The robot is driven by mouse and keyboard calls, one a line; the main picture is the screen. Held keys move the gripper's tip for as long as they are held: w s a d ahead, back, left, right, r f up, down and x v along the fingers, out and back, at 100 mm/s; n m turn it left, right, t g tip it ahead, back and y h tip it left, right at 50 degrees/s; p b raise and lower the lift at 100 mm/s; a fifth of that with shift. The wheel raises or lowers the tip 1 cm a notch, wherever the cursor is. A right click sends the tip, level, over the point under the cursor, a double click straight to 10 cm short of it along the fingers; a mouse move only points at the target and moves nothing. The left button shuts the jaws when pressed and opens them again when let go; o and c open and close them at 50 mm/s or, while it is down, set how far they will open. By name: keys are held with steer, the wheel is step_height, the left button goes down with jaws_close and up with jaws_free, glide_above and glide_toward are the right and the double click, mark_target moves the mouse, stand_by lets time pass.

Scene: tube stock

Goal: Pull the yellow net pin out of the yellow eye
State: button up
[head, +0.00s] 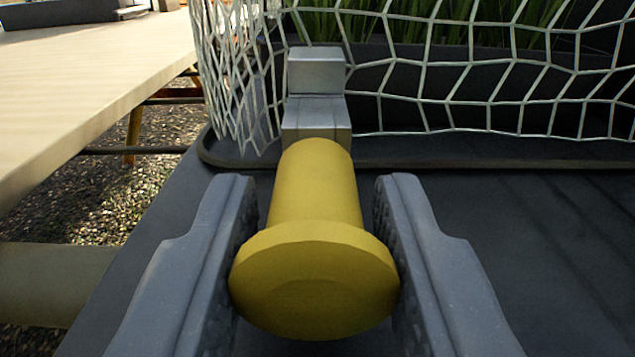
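The yellow net pin (315,280) points away from me, with its wide round head nearest and its thick shaft running to a grey metal block (317,115). My gripper (316,190) has one finger on each side of the pin. Narrow dark gaps show between the fingertips and the shaft. The pin's head covers part of the inner finger pads, so I cannot tell whether they touch the head. I see no separate yellow eye; the far end of the pin is hidden.
A white net (455,75) hangs behind the block, with a dark planter and green plants (440,20) behind it. A pale wooden table (90,75) stands at left above gravel (150,195). The dark surface (520,240) at right is clear.

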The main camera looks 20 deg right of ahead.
stand_by(0.4)
steer(key=p+v, duration=0.3)
steer(key=v, duration=0.6)
steer(key=shift+s, duration=0.3)
stand_by(1.2)
